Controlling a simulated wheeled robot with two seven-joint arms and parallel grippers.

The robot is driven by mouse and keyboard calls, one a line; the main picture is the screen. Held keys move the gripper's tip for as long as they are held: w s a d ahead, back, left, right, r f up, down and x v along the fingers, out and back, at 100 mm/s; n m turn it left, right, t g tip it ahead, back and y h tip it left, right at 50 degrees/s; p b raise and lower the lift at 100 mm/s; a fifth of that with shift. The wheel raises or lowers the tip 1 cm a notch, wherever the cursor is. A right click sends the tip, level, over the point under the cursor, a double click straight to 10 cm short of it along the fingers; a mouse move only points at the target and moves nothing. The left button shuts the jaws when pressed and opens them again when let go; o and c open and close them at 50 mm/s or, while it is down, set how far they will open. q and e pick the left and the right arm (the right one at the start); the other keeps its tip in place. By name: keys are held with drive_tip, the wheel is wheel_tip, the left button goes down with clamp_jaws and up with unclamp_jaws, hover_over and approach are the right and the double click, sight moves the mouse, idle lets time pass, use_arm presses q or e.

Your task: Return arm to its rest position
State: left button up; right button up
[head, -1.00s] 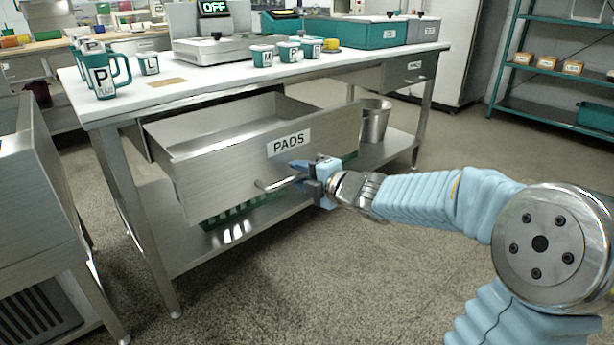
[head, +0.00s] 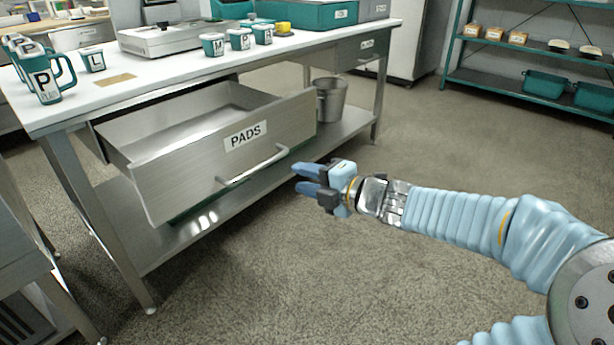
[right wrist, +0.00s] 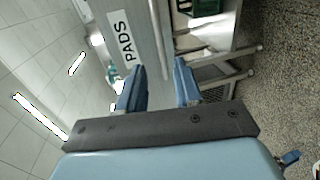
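My right gripper (head: 306,181) is open and empty, in the air in front of the drawer and to the right of its handle in the head view. In the right wrist view its two blue fingers (right wrist: 160,90) stand apart with nothing between them. The drawer (head: 180,165) labelled PADS is pulled out from under the table, and its inside looks empty. Its bar handle (head: 253,165) is clear of my fingers. The PADS label also shows in the right wrist view (right wrist: 124,41).
The white table (head: 190,75) holds several teal cups, a large mug (head: 46,78) marked P and a scale-like device (head: 160,38). A metal bucket (head: 329,100) stands on the lower shelf. A teal shelf unit (head: 530,50) is at the back right. Open floor lies right of the table.

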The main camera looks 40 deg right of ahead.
drive_tip(key=shift+w, duration=0.1)
idle(0.3)
drive_tip(key=w+a+f+m+g+y+p, duration=0.1)
drive_tip(key=w+a+f+m+g+p, duration=0.15)
drive_tip(key=a+f+m, duration=0.35)
drive_tip(key=w+a+f+m+g+p, duration=0.1)
drive_tip(key=w+a+f+m+g, duration=0.2)
drive_tip(key=f, duration=0.6)
drive_tip(key=w+a+f+m+g+y+p, duration=0.1)
drive_tip(key=w+a+f+m, duration=0.3)
drive_tip(key=f, duration=0.3)
drive_tip(key=s+a+f+m+g+y+p, duration=0.1)
drive_tip(key=s+a+f+m+g, duration=0.6)
drive_tip(key=s+a+f, duration=0.8)
wheel_tip(320, 180, down, 2)
drive_tip(key=shift+s+a+f+m+g+p, duration=0.1)
drive_tip(key=shift+s+a+m+g+p, duration=0.1)
drive_tip(key=shift+a+m+g+p, duration=0.4)
drive_tip(key=shift+d, duration=0.25)
